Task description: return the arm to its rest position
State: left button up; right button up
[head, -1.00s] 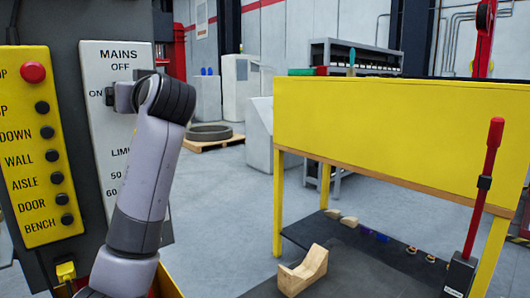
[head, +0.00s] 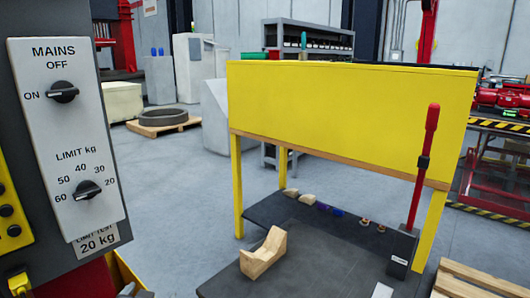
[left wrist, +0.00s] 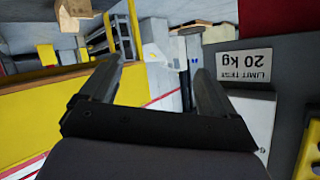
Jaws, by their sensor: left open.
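My left gripper (left wrist: 154,72) shows in the left wrist view with its two fingers apart and nothing between them. My left arm does not show in the head view. The grey-white control panel (head: 55,130) stands at the left of the head view, with a black MAINS knob (head: 62,92) and a black LIMIT kg knob (head: 88,190). The gripper is clear of both knobs. A "LIMIT TEST 20 kg" label (left wrist: 244,61) appears upside down at the right of the wrist view. My right gripper is not in view.
A yellow guard panel (head: 340,110) on legs stands over a dark bench (head: 330,250). The bench carries a wooden V-block (head: 264,253) and a red lever (head: 423,165). Open grey floor (head: 170,180) lies between the control panel and the bench.

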pick_arm(q)
jog(key=s+d+f+m+g+h+p, duration=0.1)
jog(key=s+d+f+h, duration=0.1)
jog(key=s+f, duration=0.6)
jog(key=shift+s+d, duration=0.35)
jog(key=shift+s, duration=0.75)
jog(key=s+f, duration=0.1)
jog(key=s, duration=0.3)
jog(key=s+d+f+g+h+p, duration=0.1)
jog(key=s+f, duration=0.1)
jog(key=s, duration=0.3)
jog(key=s+d+f+h, duration=0.1)
jog(key=s, duration=0.4)
jog(key=shift+s+d+f, duration=0.15)
jog(key=shift+s+d, duration=0.05)
jog(key=shift+d, duration=0.05)
jog(key=shift+c, duration=0.3)
